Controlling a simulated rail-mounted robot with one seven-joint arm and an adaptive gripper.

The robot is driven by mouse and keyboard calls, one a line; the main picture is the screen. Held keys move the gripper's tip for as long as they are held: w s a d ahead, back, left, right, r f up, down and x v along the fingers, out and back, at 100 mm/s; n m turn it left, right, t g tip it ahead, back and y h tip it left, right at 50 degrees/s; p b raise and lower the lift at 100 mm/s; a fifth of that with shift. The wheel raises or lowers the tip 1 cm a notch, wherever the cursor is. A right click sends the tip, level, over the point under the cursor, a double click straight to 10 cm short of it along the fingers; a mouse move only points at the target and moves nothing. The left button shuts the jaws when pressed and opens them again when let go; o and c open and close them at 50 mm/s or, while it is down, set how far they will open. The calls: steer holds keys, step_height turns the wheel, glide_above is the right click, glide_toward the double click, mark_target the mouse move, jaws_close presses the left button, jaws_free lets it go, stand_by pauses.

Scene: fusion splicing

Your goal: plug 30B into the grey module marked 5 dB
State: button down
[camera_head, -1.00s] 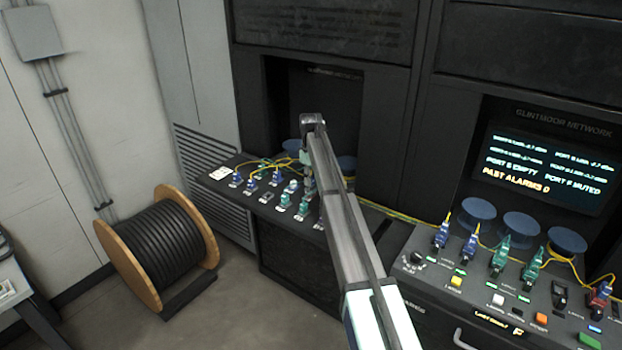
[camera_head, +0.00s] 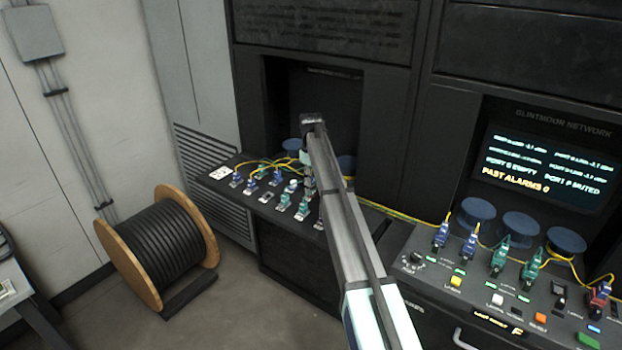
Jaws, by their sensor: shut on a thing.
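My gripper (camera_head: 308,180) is over the right part of the left sloped panel, largely hidden behind my own arm. It is shut on a small green connector, only partly visible; I cannot read whether it is 30B. Several small modules with blue or green plugs stand on this panel, among them a blue plug (camera_head: 277,176) and a green plug (camera_head: 284,201). Their markings are too small to read, so I cannot pick out the grey 5 dB module. I cannot tell whether the held connector touches a module.
Yellow fibres (camera_head: 262,162) run across the left panel (camera_head: 232,188). The right panel (camera_head: 428,283) carries blue, green and red plugs, buttons and a status screen (camera_head: 545,172). A wooden cable drum (camera_head: 137,262) stands on the floor at left, with clear floor beside it.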

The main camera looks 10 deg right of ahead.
steer(key=shift+f, duration=0.5)
steer(key=c, duration=0.8)
jaws_free()
steer(key=shift+r, duration=0.1)
step_height(320, 180, up, 12)
steer(key=shift+f, duration=0.1)
